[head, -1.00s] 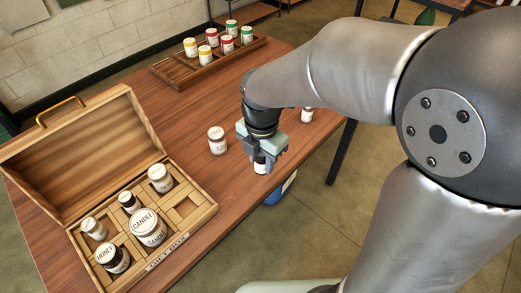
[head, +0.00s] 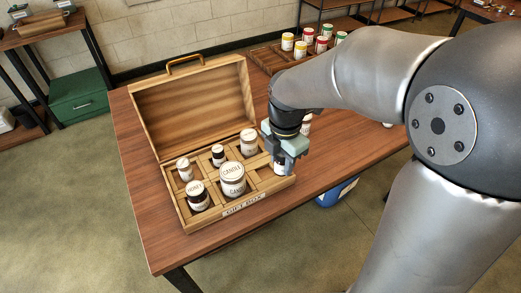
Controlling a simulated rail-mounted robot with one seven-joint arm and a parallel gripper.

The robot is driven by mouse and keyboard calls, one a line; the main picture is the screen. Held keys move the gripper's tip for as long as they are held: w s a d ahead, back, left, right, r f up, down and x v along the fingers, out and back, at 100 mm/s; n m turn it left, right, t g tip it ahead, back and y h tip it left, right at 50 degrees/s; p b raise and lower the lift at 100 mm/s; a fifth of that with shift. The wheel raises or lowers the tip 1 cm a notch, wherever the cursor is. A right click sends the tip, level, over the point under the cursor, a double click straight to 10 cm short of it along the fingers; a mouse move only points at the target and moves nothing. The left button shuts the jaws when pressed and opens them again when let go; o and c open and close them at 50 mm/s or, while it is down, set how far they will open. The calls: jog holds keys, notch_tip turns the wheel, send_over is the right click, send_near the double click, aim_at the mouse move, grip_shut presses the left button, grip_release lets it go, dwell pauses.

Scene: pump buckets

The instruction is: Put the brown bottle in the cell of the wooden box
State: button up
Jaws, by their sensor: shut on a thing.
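My gripper (head: 285,158) points down and is shut on the brown bottle (head: 279,169), a small dark bottle with a white label. The fingers hide most of the bottle. It is upright at the right end of the wooden box (head: 178,207); its height above the box is hard to tell. The box's lid (head: 190,105) stands open at the back. Jars fill several cells, including a honey jar (head: 197,197) and a large candle jar (head: 232,181). The front right cell (head: 262,180) looks empty, just left of the held bottle.
A white-labelled jar (head: 306,125) stands on the table behind my gripper. A wooden rack (head: 264,58) with several coloured-lid jars is at the back. Another small pale item (head: 388,125) shows at the right, partly hidden by my arm. The table (head: 150,240) is bare at the front left.

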jog(key=w+a+f, duration=0.1)
jog(key=w+f, duration=0.1)
jog(key=w+a+f, duration=0.1)
jog(key=w+f, duration=0.1)
jog(key=w+a+f, duration=0.1)
jog(key=w+f, duration=0.1)
jog(key=f, duration=0.1)
jog(key=shift+a, duration=0.35)
notch_tip(320, 180, down, 3)
jog(key=shift+w+f, duration=0.1)
jog(key=shift+w, duration=0.05)
